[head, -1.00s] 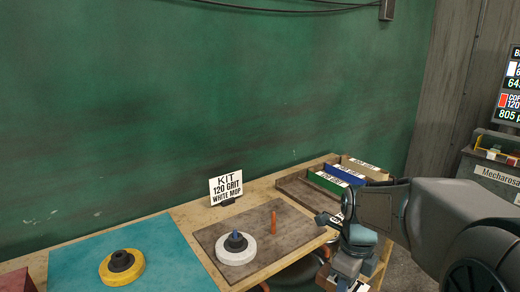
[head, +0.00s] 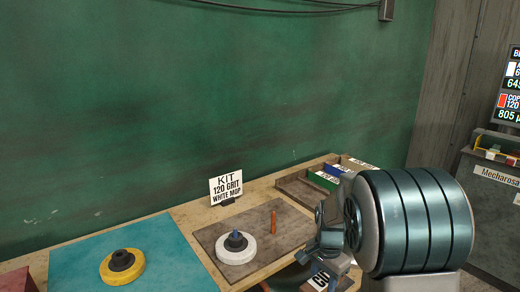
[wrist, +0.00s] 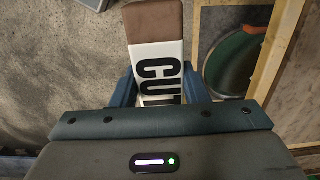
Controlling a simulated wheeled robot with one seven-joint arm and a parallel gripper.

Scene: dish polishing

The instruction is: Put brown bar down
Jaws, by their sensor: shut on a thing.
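The brown bar (wrist: 152,20) has a white label with black letters reading "CUT". My gripper (wrist: 158,82) is shut on the bar, with one blue finger on each side of the labelled part. The bar's brown end sticks out beyond the fingers. In the head view my gripper (head: 332,264) is low, at the front right of the wooden table (head: 180,214). A piece of the bar's white label (head: 318,281) shows below it there. In the wrist view, grey floor lies beneath the bar, well below it.
A brown tray (head: 296,193) with green and blue labelled boxes stands at the table's right end, partly behind my arm. A brown mat (head: 212,233) holds a white mop wheel (head: 237,252) and an orange stick (head: 274,222). A yellow wheel (head: 122,268) lies on a teal mat (head: 70,252).

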